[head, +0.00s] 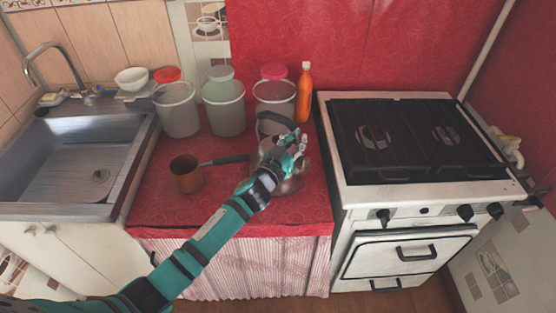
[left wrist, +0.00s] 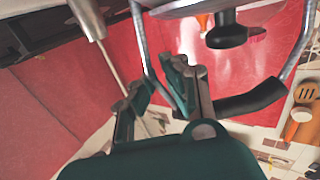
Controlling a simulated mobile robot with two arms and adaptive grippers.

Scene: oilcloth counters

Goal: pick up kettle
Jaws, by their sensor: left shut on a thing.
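The kettle (head: 291,184) is a shiny metal pot on the red counter, partly hidden behind my left gripper (head: 293,145). Its dark handle (head: 272,119) arches up by the fingers. In the left wrist view the kettle's lid knob (left wrist: 231,32) and black handle grip (left wrist: 252,100) show close by. My left gripper (left wrist: 160,88) is shut on the kettle at its handle; the exact contact is partly hidden by the fingers. Whether the kettle's base touches the counter is hard to tell. My right gripper is not in view.
A copper pot (head: 187,178) with a dark handle stands left of the kettle. Several lidded containers (head: 224,112) and an orange bottle (head: 304,95) line the back. A stove (head: 420,191) is at right, a sink (head: 75,165) at left. The counter's front is clear.

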